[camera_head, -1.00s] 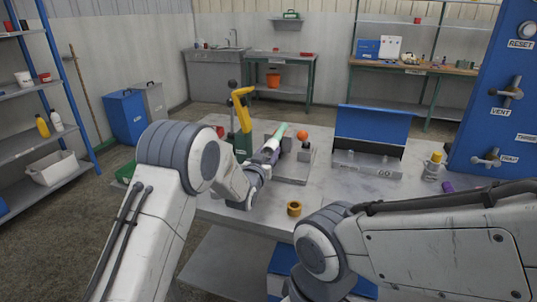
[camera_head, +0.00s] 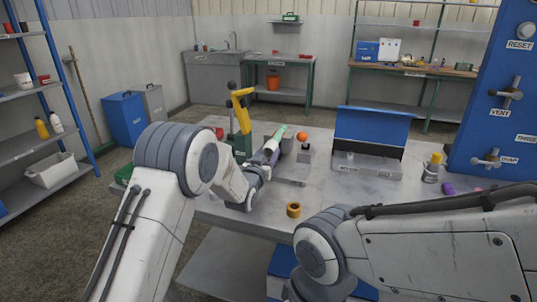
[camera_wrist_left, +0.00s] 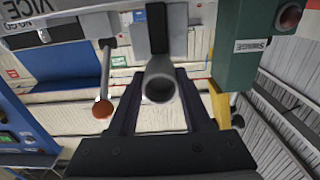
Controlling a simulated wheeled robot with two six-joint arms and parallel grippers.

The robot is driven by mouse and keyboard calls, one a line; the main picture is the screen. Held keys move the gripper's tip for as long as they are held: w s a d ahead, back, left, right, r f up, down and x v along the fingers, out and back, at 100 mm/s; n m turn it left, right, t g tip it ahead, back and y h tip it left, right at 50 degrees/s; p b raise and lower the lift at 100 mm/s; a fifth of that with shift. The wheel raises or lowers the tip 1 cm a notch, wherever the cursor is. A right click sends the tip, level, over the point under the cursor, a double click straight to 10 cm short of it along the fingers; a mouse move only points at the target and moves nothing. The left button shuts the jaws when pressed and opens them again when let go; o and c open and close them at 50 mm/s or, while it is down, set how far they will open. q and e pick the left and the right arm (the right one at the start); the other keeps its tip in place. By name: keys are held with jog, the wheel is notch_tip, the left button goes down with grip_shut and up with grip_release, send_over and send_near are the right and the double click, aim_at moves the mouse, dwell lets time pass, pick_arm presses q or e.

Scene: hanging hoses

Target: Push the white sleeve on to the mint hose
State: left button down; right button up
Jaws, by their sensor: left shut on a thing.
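The mint hose (camera_head: 281,131) shows as a short pale green length near the vice, pointing away from me. The white sleeve (camera_head: 271,145) sits just on the near side of it, in line with it. My left gripper (camera_head: 264,155) is at the sleeve. In the left wrist view its dark fingers (camera_wrist_left: 162,105) are shut on the sleeve, whose round open end (camera_wrist_left: 160,86) faces the camera. Whether the sleeve's far end is around the hose or only against it is hidden. My right gripper is out of view; only its arm shows.
A green swage press (camera_head: 242,143) with a yellow lever stands left of the hose. An orange ball (camera_head: 302,135) is to the right. A brown ring (camera_head: 293,210) lies on the table nearer me. A blue-backed GO tray (camera_head: 368,163) stands further right.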

pick_arm(q)
jog(key=shift+w+d+b, duration=0.2)
jog(key=shift+w+b, duration=0.2)
jog(key=shift+w, duration=0.25)
dwell(0.5)
jog(key=shift+w+d+r, duration=0.1)
jog(key=shift+w, duration=0.1)
dwell(0.3)
jog(key=shift+c, duration=1.3)
grip_release()
jog(key=b+v, duration=0.1)
jog(key=v, duration=0.9)
jog(key=shift+s, duration=0.2)
